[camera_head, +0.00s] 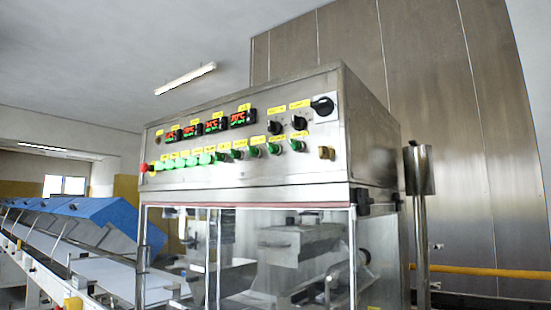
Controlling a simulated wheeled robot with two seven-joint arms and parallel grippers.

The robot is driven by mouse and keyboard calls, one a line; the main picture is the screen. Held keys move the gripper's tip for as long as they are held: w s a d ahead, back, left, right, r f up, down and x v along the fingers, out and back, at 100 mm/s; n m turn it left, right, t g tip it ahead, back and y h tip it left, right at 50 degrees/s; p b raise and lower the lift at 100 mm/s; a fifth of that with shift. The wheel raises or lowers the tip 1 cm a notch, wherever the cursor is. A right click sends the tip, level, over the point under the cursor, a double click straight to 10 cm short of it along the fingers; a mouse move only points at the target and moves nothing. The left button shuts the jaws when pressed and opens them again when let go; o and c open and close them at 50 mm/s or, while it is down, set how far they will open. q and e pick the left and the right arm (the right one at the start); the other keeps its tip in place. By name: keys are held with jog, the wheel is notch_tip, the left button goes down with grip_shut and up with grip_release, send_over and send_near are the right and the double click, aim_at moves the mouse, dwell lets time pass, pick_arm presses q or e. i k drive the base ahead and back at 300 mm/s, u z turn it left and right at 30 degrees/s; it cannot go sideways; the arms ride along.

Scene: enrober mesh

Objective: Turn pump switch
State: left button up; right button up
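A steel control panel (250,178) fills the middle of the head view, on top of the machine. It carries several digital displays (212,126) with red and green digits, a row of green buttons (190,160), black knobs (299,122) and a large black rotary switch (323,105) at the upper right. A red button (143,167) is at the left end. Yellow labels mark the controls, but they are too small to read, so I cannot tell which is the pump switch. Neither of my grippers is in view.
Below the panel is a clear-walled enclosure (180,245) with metal parts inside. A steel post (419,200) stands at its right front. A conveyor with blue covers (85,225) runs off to the left. A tall steel wall (450,130) and a yellow rail (490,270) are behind.

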aim_at(204, 158)
jog(key=k, duration=0.4)
jog(key=u, duration=1.2)
jog(key=i, duration=1.25)
jog(key=z, duration=1.2)
jog(key=i, duration=0.55)
jog(key=z, duration=0.6)
